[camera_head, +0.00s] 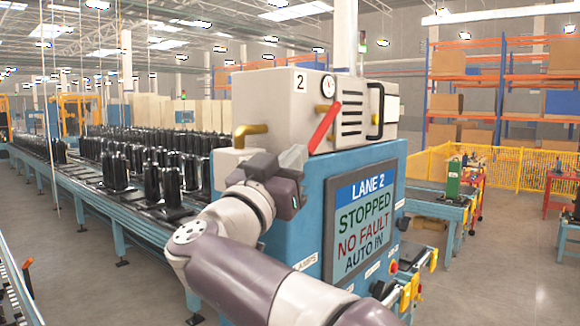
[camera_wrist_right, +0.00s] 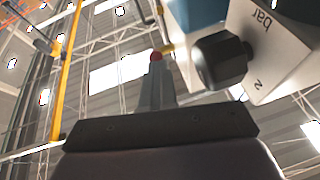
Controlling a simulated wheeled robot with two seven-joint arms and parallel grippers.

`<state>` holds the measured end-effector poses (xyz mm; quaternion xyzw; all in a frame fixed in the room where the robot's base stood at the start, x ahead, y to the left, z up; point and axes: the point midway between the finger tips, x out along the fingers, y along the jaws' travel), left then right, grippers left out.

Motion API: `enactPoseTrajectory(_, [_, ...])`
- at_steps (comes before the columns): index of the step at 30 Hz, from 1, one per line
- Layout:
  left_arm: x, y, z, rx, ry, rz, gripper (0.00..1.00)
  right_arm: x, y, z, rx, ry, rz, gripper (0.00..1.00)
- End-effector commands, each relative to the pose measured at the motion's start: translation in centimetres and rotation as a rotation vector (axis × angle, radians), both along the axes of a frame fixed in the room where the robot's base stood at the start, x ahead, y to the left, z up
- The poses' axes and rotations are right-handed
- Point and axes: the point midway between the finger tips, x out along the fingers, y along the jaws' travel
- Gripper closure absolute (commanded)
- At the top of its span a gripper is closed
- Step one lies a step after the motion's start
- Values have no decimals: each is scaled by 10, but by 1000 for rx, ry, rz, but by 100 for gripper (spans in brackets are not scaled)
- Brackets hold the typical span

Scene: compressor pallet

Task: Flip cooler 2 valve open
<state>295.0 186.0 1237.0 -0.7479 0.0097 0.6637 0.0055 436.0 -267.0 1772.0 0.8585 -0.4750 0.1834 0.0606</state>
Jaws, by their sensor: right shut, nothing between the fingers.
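Cooler 2 (camera_head: 275,90) is a cream box marked "2" on top of a blue cabinet. Its red valve lever (camera_head: 325,127) slants from upper right to lower left on the front, beside a brass stub. A round gauge (camera_head: 328,86) sits above the lever. My right gripper (camera_head: 294,157) is shut and empty, just below and left of the lever's lower end. In the right wrist view, the shut fingers (camera_wrist_right: 157,88) point up, with a small red tip (camera_wrist_right: 155,56) beyond them. I cannot tell whether they touch. My left gripper is out of view.
The blue cabinet carries a screen (camera_head: 362,222) reading "LANE 2 STOPPED NO FAULT AUTO IN". A black handle (camera_head: 375,110) stands out at the cooler's right. A brass pipe (camera_head: 250,131) juts out left. A conveyor with black bottle-like parts (camera_head: 120,165) runs left.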

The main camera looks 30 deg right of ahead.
Motion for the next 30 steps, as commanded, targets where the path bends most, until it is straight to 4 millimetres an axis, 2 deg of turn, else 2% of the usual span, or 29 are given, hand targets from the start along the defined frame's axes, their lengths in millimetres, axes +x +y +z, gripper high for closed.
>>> enactPoseTrajectory(1, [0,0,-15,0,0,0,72,-2,-4,-8,-16,-15,-7,100])
enactPoseTrajectory(12, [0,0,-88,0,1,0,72,5,-23,-36,-233,-104,-10,100])
enactPoseTrajectory(15, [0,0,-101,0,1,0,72,8,-30,-38,-294,-130,-9,100])
enactPoseTrajectory(21, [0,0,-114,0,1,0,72,12,-39,-39,-333,-150,-7,100])
enactPoseTrajectory(30, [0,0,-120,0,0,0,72,15,-46,-41,-332,-148,-5,100])
